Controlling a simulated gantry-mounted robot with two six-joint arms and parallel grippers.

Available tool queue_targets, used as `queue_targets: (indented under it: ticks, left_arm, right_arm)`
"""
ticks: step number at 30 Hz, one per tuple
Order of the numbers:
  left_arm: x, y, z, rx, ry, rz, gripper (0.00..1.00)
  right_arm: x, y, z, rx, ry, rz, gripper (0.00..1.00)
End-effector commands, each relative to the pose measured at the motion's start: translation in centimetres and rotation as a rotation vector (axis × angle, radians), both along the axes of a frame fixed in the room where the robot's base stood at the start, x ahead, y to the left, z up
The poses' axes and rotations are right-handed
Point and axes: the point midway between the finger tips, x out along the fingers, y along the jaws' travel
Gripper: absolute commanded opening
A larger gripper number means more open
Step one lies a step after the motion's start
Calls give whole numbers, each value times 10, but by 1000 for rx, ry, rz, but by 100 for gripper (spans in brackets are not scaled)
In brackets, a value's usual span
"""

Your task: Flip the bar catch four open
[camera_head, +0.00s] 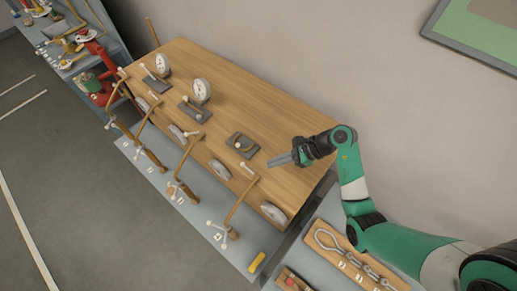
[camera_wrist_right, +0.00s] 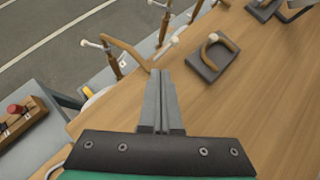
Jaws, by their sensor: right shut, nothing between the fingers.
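Several brown bars with white ends stand along the front edge of the wooden table (camera_head: 290,125); I cannot read which one is numbered four. The nearest bar (camera_head: 240,200) slants up from a stand with white knobs to the table edge. In the right wrist view a brown bar (camera_wrist_right: 128,52) runs to just left of the fingertips, with a small gap in the picture. My right gripper (camera_head: 272,161) is shut and empty above the table's right part, beyond the nearest bar's upper end. Its closed fingers also show in the wrist view (camera_wrist_right: 161,75). My left gripper is not in view.
A dark plate with a brown curved handle (camera_head: 243,146) lies left of my right gripper. Two dial gauges (camera_head: 201,90) stand farther left. A board with metal hooks (camera_head: 350,258) and a yellow block (camera_head: 257,262) are near the front. The table's back right is clear.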

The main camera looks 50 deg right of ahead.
Motion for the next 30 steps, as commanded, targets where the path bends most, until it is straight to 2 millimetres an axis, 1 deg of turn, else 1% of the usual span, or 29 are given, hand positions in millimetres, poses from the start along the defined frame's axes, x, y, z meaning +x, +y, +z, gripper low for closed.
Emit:
queue_targets:
  ticks: [1, 3, 7, 16, 20, 23, 30]
  left_arm:
    - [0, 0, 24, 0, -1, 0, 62]
    - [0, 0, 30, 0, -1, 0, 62]
    - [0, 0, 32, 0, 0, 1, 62]
    - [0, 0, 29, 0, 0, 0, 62]
    - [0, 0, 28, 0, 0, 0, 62]
    - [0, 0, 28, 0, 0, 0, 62]
    - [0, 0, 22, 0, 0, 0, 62]
  right_arm:
    - [-15, -13, 11, 28, 25, -56, 0]
    - [-27, -25, 11, 43, 37, -105, 0]
    - [-34, -37, 11, 48, 39, -143, 0]
    - [-33, -37, 9, 48, 35, -144, 0]
    - [-28, -33, 4, 49, 37, -140, 0]
    - [-19, -27, -5, 49, 37, -139, 0]
    - [13, -5, -39, 49, 37, -138, 0]
